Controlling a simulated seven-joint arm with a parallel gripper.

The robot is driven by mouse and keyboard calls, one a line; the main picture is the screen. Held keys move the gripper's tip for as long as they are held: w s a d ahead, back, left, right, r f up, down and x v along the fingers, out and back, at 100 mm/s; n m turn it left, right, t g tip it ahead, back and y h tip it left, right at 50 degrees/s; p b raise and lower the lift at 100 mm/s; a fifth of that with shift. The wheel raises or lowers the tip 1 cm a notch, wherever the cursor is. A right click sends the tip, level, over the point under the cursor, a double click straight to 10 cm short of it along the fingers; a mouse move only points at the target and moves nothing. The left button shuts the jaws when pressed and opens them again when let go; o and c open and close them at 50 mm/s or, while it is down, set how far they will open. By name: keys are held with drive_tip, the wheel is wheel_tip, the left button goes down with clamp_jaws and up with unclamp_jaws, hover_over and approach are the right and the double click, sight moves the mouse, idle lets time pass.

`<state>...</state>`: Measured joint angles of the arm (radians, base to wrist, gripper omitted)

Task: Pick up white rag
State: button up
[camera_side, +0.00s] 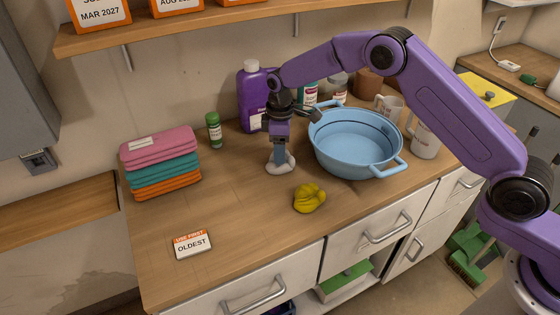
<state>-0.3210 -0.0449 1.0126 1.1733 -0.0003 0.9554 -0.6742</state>
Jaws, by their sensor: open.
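The white rag (281,167) is a small crumpled heap on the wooden counter, left of the blue basin. My gripper (279,158) points straight down right over the rag, its fingertips at or just above the cloth. The fingers partly hide the back of the rag. The gripper is open; whether the fingertips touch the cloth I cannot tell from this angle.
A yellow cloth (309,198) lies in front, to the right. The blue basin (355,160) stands close on the right. A purple bottle (250,90), a green bottle (214,130) and folded towels (160,161) stand behind and left. The front-left counter is mostly clear around an "OLDEST" card (192,244).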

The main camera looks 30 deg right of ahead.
clamp_jaws()
drive_tip(key=shift+r, duration=0.15)
